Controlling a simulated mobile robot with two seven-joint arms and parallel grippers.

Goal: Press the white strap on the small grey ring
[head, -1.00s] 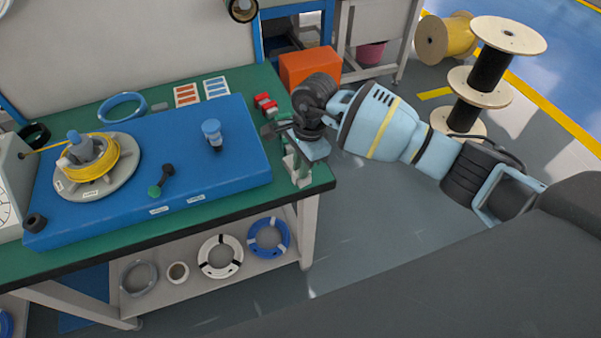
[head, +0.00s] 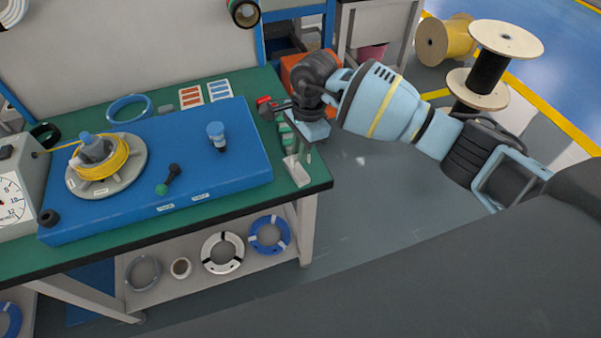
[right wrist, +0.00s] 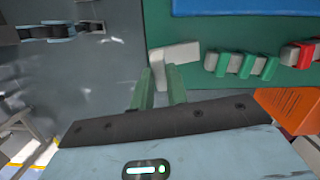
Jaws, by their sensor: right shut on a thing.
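The white strap (right wrist: 175,53) is a pale, bent piece between the green fingertips of my right gripper (right wrist: 160,82) in the right wrist view. The gripper is shut on it. In the head view my right gripper (head: 300,158) points down at the right end of the bench, with the strap (head: 295,172) at its tips near the bench's edge. I cannot tell whether the strap touches the bench. A grey ring (head: 142,272) lies on the lower shelf, well left of the gripper and below it. My left gripper is not in view.
The blue board (head: 230,178) on the green bench carries a yellow coil (head: 100,160) and a blue-capped post (head: 216,135). Green clips (right wrist: 240,65) and a red clip (right wrist: 297,53) lie beside the strap. White (head: 223,253) and blue (head: 269,235) rings are on the shelf.

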